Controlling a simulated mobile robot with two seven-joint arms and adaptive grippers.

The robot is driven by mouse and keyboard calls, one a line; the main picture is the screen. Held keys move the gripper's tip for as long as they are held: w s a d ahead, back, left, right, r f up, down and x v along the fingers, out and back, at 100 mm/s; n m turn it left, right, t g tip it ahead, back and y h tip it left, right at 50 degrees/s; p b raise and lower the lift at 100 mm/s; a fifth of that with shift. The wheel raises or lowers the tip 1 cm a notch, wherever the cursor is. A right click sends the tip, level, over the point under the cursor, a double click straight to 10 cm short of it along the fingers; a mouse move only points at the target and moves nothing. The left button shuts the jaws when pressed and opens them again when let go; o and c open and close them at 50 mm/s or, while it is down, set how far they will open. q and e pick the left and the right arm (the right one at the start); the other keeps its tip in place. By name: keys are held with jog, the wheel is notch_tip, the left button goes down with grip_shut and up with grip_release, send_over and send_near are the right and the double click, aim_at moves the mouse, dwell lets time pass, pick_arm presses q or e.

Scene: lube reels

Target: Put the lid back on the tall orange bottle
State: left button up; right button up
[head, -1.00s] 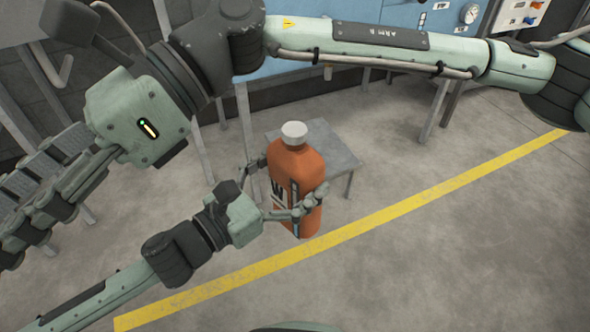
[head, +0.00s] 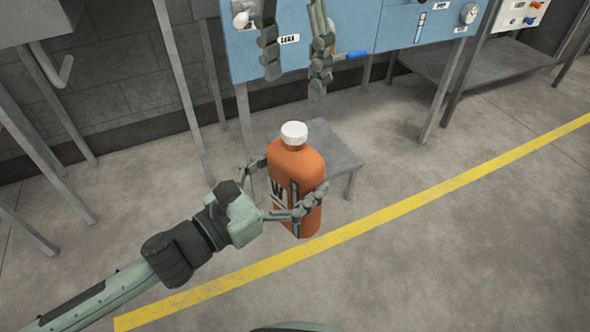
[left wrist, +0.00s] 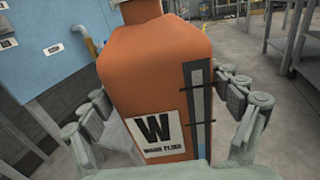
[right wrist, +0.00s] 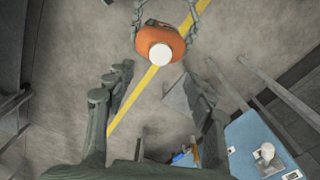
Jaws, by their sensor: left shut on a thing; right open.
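The tall orange bottle (head: 297,168) is upright, with a white lid (head: 294,133) on its neck. My left gripper (head: 289,180) is shut around the bottle's body from the left, a finger on either side. In the left wrist view the bottle (left wrist: 157,70) fills the middle, with a "W" label on it; its top is cut off. My right gripper (head: 295,86) is open and empty, fingers pointing down, above the lid in the head picture. In the right wrist view the white lid (right wrist: 161,54) and bottle lie beyond the open fingers, apart from them.
A small grey table (head: 338,150) stands behind the bottle. A blue cabinet (head: 350,25) on legs, with a blue-handled valve (head: 357,54), is at the back. A metal bench (head: 470,72) stands at the back right. The floor with the yellow line (head: 440,187) is clear at front right.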

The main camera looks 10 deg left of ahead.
aim_at(294, 129)
jog(key=shift+w+f, duration=0.1)
jog(key=shift+f, duration=3.95)
jog(key=c, duration=1.2)
jog(key=m, duration=0.3)
jog(key=shift+m, duration=0.4)
jog(key=m, duration=0.4)
jog(key=shift+m, duration=0.3)
jog(key=m, duration=1)
jog(key=o, duration=1.3)
